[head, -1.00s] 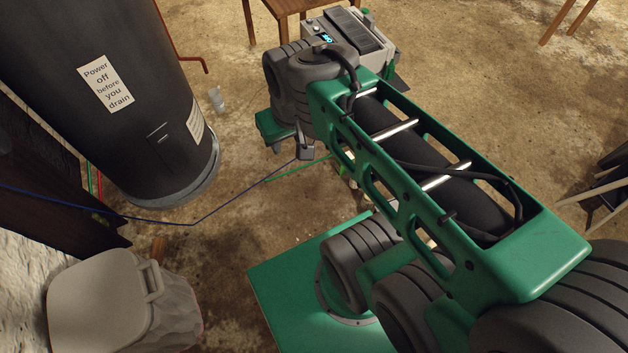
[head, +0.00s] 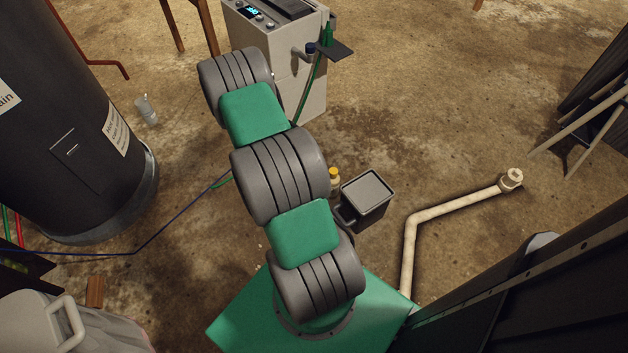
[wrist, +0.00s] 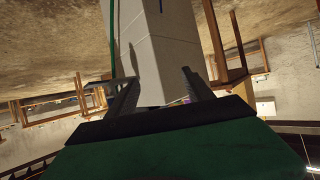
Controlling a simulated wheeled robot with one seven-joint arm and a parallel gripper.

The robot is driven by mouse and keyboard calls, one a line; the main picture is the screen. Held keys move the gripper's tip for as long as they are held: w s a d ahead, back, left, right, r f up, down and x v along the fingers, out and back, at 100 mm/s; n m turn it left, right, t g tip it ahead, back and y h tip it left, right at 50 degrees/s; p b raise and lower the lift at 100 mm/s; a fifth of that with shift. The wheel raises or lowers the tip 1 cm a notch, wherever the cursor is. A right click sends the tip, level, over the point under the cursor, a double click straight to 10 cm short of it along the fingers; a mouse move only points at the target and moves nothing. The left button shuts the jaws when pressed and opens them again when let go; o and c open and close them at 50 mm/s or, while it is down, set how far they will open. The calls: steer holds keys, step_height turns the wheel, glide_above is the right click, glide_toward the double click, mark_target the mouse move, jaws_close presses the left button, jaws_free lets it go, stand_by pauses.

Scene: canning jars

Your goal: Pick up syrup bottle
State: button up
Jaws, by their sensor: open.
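A small bottle with a yellow cap (head: 334,180) stands on the floor in the head view, just right of my arm, which partly hides it. A clear bottle (head: 146,110) with a pale cap is on the floor beside the black tank. I cannot tell for sure which one is the syrup bottle. My gripper (wrist: 160,76) shows in the wrist view with its two dark fingers apart and nothing seen held between them. A pale grey cabinet stands beyond the fingers.
A grey lidded container (head: 367,200) stands beside the yellow-capped bottle. The grey cabinet (head: 296,70) with a display is at the back, the black tank (head: 70,110) at left. A cream pipe (head: 440,212) runs along the floor at right. Floor at upper right is clear.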

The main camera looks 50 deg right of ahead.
steer(key=s+d+f+m+h+b, duration=0.1)
steer(key=s+d+f+b, duration=0.25)
steer(key=f, duration=0.75)
steer(key=s+d+f+h+b, duration=0.2)
steer(key=s+d+f+b, duration=0.15)
steer(key=f, duration=0.75)
steer(key=s+f+t+h+b, duration=0.1)
steer(key=s+f+b, duration=0.2)
steer(key=s+f, duration=0.4)
steer(key=s+f+t+h+b, duration=0.1)
steer(key=s+f+t+b, duration=0.2)
steer(key=f, duration=0.6)
steer(key=shift+n+g, duration=0.4)
steer(key=shift+g, duration=0.2)
steer(key=d+b, duration=0.1)
steer(key=w+d+b, duration=0.1)
steer(key=d+b, duration=0.2)
steer(key=shift+w+d, duration=0.4)
steer(key=shift+w+d+r, duration=0.2)
steer(key=shift+w+d, duration=0.2)
jaws_close()
steer(key=shift+r, duration=0.1)
